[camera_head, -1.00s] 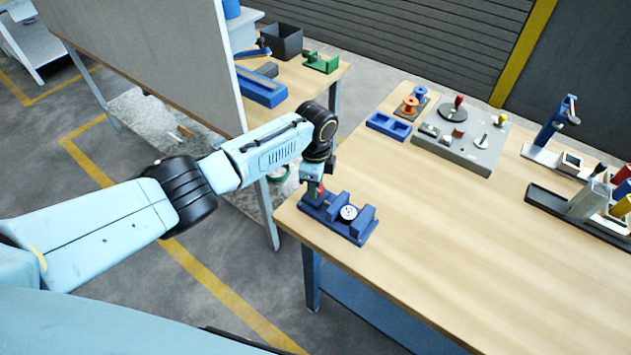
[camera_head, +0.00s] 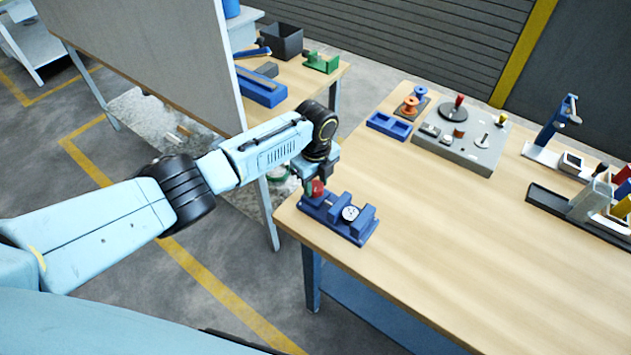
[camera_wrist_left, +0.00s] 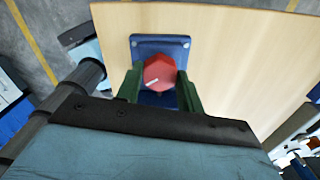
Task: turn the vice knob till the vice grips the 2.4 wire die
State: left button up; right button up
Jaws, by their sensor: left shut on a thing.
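The blue vice (camera_head: 356,235) sits at the near left corner of the wooden table. The wire die (camera_head: 350,213), a small pale disc with dark marks, stands between the vice's jaws. I cannot tell whether both jaws touch it. The red vice knob (camera_head: 318,190) is at the vice's left end. In the left wrist view the knob (camera_wrist_left: 158,72) is a red, faceted piece with a white line, between my green fingers. My left gripper (camera_head: 315,187) is shut on the knob from above. My right gripper is not in view.
The wooden table (camera_head: 440,240) is bare right of the vice. Farther back are a blue tray (camera_head: 389,126) and a grey fixture board (camera_head: 460,158) with several parts. A dark rail holder (camera_head: 570,210) lies at the right. A tall grey panel (camera_head: 160,60) stands left.

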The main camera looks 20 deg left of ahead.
aim_at(316, 186)
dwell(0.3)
pick_arm(q)
jog(key=o, duration=0.7)
jog(key=shift+r, duration=0.1)
notch_tip(316, 186, up, 13)
jog(key=shift+r, duration=0.15)
